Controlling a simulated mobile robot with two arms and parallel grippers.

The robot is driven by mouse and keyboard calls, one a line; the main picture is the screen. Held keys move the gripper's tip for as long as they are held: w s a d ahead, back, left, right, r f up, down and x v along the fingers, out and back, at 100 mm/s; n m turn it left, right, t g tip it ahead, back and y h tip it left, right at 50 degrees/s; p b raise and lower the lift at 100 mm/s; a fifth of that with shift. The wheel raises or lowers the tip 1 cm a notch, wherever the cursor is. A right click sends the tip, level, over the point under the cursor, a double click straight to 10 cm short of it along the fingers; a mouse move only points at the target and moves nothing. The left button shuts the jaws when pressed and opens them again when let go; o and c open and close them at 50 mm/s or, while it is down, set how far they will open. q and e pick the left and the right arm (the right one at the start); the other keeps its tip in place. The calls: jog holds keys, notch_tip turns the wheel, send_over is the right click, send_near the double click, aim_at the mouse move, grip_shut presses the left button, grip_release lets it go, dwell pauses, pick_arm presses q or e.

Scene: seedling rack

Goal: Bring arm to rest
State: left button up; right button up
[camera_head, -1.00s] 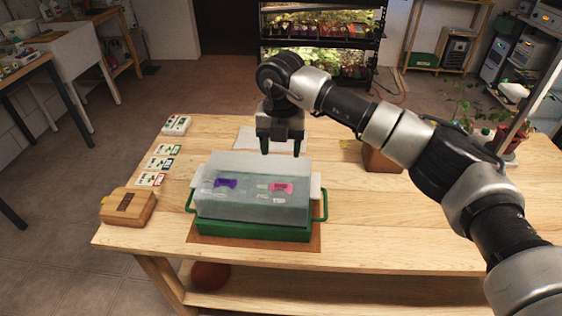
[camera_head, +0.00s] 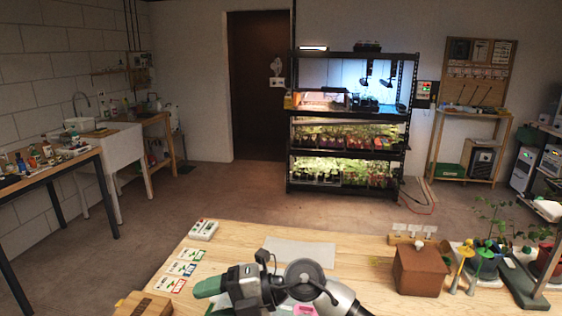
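My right arm (camera_head: 338,292) is folded low at the bottom centre of the head view, over the near part of the wooden table. Its gripper (camera_head: 210,287) points left, with a green finger showing; I cannot tell how far its fingers are apart. I see nothing held in it. The clear-lidded green tray is nearly all below the picture and behind my arm; only a bit of its pink label (camera_head: 304,310) shows. My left gripper is not in view.
On the table (camera_head: 222,240) are a white device (camera_head: 203,229), several cards (camera_head: 182,268), a white sheet (camera_head: 300,252), a wooden box (camera_head: 145,304), a brown box (camera_head: 420,268) and potted plants (camera_head: 485,258). A lit plant rack (camera_head: 349,146) stands beyond. Floor between is clear.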

jog(key=w+d+r+m+t, duration=0.15)
jog(key=d+m+t, duration=0.35)
jog(key=m+t, duration=0.5)
jog(key=w+d+r+m+t, duration=0.1)
jog(key=d+r+m+t, duration=0.1)
jog(key=d+m+t, duration=0.6)
jog(key=s+d+f+m+g+h, duration=0.1)
jog(key=s+d+f+m+h, duration=0.2)
jog(key=d+f+m+h, duration=0.45)
jog(key=s+d+f+m+g+h, duration=0.1)
jog(key=s+d+f+m+h, duration=0.2)
jog(key=d+f+m+h, duration=0.4)
jog(key=s+d+f+m+g, duration=0.1)
jog(key=s+d+f+g, duration=0.1)
jog(key=s+f+g, duration=0.5)
jog(key=s+d+f+g, duration=0.3)
jog(key=s+f, duration=0.1)
jog(key=s, duration=0.8)
notch_tip(320, 180, down, 25)
jog(key=s+g, duration=0.1)
jog(key=g, duration=0.1)
jog(key=s+d+f, duration=0.2)
jog(key=s+f, duration=1.4)
jog(key=f, duration=0.1)
jog(key=shift+s+d+g+h, duration=0.2)
jog(key=shift+d+g+h, duration=0.1)
jog(key=shift+g+h, duration=0.15)
